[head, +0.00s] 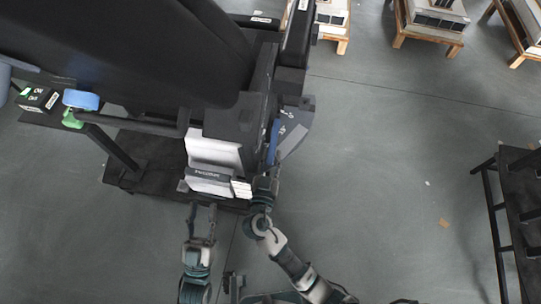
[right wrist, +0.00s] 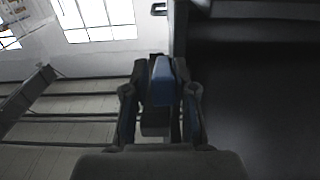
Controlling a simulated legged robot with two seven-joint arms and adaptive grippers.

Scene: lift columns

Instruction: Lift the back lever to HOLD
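A blue lever (head: 273,140) stands on the right side of the black lift column, beside a grey angled plate with small markings. My right gripper (head: 266,184) is at the lower end of this lever. In the right wrist view the blue lever (right wrist: 163,82) lies between the two fingers of my right gripper (right wrist: 162,72), whose tips close in on both its sides. No clear gap shows there. My left gripper (head: 203,212) is open and empty, fingers apart, below the front of the machine. I cannot read the lever's position labels.
A white box (head: 213,154) with a labelled dark strip sits at the machine's front. A blue pad (head: 80,99) with a green part is at the left. A black rack (head: 520,195) stands at the right.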

